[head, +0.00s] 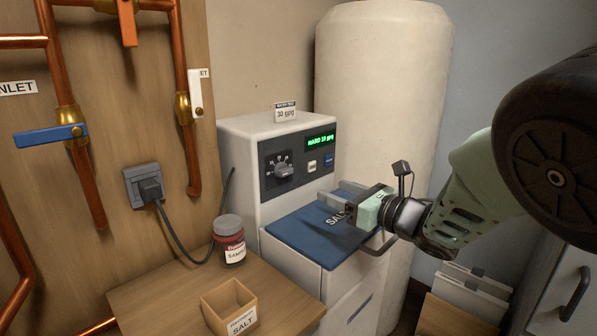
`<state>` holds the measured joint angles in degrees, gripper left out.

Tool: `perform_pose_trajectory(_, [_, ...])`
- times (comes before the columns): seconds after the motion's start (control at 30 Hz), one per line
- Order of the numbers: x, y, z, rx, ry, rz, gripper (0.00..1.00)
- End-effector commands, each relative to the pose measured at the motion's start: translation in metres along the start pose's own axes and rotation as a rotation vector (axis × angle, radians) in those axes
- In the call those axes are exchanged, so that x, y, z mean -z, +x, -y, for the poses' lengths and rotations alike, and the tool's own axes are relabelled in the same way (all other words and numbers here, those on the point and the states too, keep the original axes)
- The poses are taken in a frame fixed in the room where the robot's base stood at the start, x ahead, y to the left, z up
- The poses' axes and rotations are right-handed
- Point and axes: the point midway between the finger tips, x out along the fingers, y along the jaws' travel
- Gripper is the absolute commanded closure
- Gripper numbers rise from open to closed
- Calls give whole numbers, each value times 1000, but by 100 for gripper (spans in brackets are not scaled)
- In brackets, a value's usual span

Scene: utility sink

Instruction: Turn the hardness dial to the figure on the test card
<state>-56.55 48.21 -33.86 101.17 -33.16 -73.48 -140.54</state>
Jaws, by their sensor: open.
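The hardness dial (284,171) is a dark knob on a black scale panel at the left of the white softener's front. Its scale figures are too small to read surely. The green display (321,140) to its right seems to read HARD 10 gpg. The test card (285,112) stands on top of the softener and seems to read 30 gpg. My gripper (328,203) is open and empty over the blue salt lid (297,240), right of and below the dial and apart from it. It partly hides the lid and its lettering.
A lidded sample jar (229,241) and a wooden salt box (230,307) stand on the wooden top at left. A large pale tank (382,90) stands behind. A cable hangs at left.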

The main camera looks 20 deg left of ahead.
Motion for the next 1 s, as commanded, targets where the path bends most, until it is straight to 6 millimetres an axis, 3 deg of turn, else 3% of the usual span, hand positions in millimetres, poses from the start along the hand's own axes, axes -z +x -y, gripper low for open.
perform_pose_trajectory(0.3, [0,66,0,-1,2,-1,43])
perform_pose_trajectory(0.6, [-1,119,1,2,4,0,43])
perform_pose_trajectory(0.8, [0,142,1,2,4,-1,43])
perform_pose_trajectory(1.0, [1,152,1,3,6,-2,43])
